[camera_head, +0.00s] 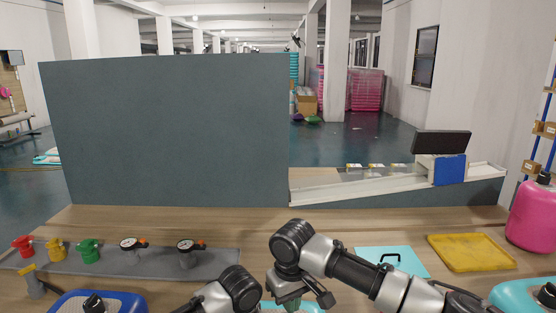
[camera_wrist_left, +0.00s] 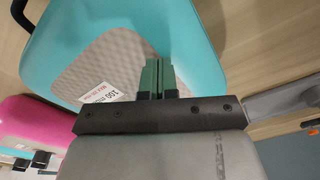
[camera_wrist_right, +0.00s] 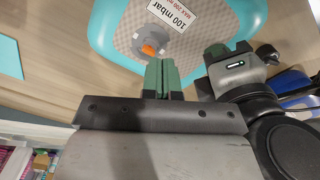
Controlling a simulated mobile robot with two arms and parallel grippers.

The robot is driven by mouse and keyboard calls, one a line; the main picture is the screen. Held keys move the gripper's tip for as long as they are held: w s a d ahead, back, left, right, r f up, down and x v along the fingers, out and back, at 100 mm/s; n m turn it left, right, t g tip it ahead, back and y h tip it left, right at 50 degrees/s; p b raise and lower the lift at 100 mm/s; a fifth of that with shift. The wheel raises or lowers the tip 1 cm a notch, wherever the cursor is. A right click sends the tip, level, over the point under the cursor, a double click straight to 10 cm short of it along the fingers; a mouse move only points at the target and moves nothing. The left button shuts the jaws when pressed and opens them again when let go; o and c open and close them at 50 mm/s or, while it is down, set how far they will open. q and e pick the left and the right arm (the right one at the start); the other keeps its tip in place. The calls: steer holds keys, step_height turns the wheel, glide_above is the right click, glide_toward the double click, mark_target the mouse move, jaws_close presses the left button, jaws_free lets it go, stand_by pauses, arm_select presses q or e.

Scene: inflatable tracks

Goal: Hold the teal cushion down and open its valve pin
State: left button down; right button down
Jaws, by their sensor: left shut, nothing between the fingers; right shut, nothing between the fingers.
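The teal cushion (camera_wrist_left: 75,35) has a grey textured middle and a white 100 mbar label (camera_wrist_left: 98,93). In the head view only a strip of it (camera_head: 309,307) shows at the bottom edge. In the right wrist view the cushion (camera_wrist_right: 235,25) carries a grey round valve with an orange pin (camera_wrist_right: 150,49). My right gripper (camera_wrist_right: 162,72) is shut and empty just below the valve; it also shows in the head view (camera_head: 290,301). My left gripper (camera_wrist_left: 160,75) is shut and empty over the grey middle. I cannot tell whether either gripper touches the cushion.
Coloured fittings and two gauges stand on a grey mat (camera_head: 215,263) at left. A blue item (camera_head: 70,302) lies at bottom left. A tall grey panel (camera_head: 165,130) stands behind.

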steer(key=shift+f, duration=3.7)
steer(key=shift+w, duration=0.5)
steer(key=shift+d, duration=0.25)
steer(key=shift+w+d, duration=0.35)
steer(key=shift+d, duration=0.15)
steer(key=shift+w+d, duration=0.1)
steer(key=shift+w, duration=0.05)
